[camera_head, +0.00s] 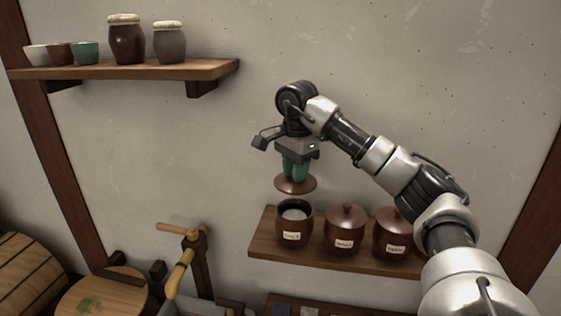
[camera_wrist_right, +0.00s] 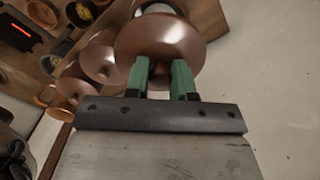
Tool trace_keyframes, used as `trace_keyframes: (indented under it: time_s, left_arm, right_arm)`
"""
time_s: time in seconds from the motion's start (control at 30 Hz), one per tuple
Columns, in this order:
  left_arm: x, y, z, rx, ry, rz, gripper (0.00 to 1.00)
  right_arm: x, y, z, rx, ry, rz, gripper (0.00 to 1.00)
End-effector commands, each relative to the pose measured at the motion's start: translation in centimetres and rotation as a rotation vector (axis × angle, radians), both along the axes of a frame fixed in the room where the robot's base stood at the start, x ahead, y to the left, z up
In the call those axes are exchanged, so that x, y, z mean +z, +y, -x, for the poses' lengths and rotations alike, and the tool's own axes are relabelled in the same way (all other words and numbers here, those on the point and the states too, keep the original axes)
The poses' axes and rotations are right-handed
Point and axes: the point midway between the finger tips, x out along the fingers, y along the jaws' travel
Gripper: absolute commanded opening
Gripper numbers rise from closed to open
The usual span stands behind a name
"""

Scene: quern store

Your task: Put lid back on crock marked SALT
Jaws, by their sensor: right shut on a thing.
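My right gripper (camera_head: 295,178) is shut on a round brown lid (camera_head: 295,186) and holds it level, a little above the open crock. In the right wrist view the green fingertips (camera_wrist_right: 163,78) close on the middle of the lid (camera_wrist_right: 150,38). The open crock (camera_head: 294,228) is brown with a pale label that seems to read SALT, and whitish contents show inside its dark rim. It stands at the left of the lower shelf. The lid is apart from the rim. My left gripper is not in view.
Two lidded brown crocks, a middle one (camera_head: 344,230) and a right one (camera_head: 391,235), stand beside the open crock on the lower shelf (camera_head: 270,253). An upper shelf (camera_head: 205,69) at left holds jars and cups. A wooden-handled device (camera_head: 185,262) stands below left.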

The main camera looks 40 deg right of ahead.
Motion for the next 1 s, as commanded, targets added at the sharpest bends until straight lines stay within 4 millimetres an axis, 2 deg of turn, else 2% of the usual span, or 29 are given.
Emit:
trace_keyframes:
  time_s: [0.23,0.5,0.7,1.0]
  left_arm:
    - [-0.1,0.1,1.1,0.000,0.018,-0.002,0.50]
    - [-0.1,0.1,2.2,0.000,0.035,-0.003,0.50]
    - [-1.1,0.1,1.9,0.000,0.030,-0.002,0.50]
    - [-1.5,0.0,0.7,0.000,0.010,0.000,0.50]
  right_arm:
    - [-1.0,0.0,0.1,-0.001,0.003,0.001,0.00]
    - [-3.7,-0.1,0.1,-0.001,0.004,0.002,0.00]
    - [-5.6,0.0,0.1,-0.001,0.002,0.001,0.00]
    - [-6.4,0.0,0.1,0.000,0.002,0.001,0.00]
